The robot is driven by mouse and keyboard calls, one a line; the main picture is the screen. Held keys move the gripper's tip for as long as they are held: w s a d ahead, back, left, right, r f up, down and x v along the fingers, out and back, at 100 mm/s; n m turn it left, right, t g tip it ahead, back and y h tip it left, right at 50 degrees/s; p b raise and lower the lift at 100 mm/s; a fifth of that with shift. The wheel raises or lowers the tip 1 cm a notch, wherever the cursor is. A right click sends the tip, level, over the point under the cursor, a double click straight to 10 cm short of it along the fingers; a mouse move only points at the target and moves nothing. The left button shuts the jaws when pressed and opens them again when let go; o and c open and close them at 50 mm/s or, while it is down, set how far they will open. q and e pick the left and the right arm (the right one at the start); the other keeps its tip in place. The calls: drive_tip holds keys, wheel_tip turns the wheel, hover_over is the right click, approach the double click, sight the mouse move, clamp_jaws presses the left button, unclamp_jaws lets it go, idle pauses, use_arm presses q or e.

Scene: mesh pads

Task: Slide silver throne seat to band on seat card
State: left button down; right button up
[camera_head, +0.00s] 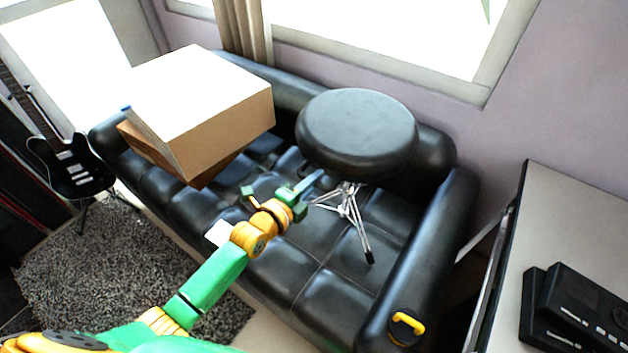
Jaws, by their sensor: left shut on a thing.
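The throne (357,133) has a round black padded seat on silver tripod legs and stands on the black sofa. My left gripper (308,188) reaches in from the lower left to just below the seat's left edge, beside the legs. It is shut on the throne, though the exact contact is hard to make out. A small white card-like piece (218,233) lies at the sofa's front edge, partly behind my left arm. I cannot tell whether it is the seat card, and no band is discernible. My right gripper is out of view.
A cardboard box (230,123) with a white top sits on the left of the black sofa (300,262). A black object with a yellow handle (407,323) lies on the right armrest. A table with black devices (580,310) is at right, a guitar (75,165) at left.

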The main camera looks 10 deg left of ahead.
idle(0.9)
use_arm(q)
wheel_tip(320, 180, down, 3)
drive_tip(key=shift+r+b, duration=0.1)
drive_tip(key=shift+b, duration=1.05)
drive_tip(key=c, duration=0.8)
unclamp_jaws()
drive_tip(key=p+v, duration=0.1)
drive_tip(key=v, duration=0.6)
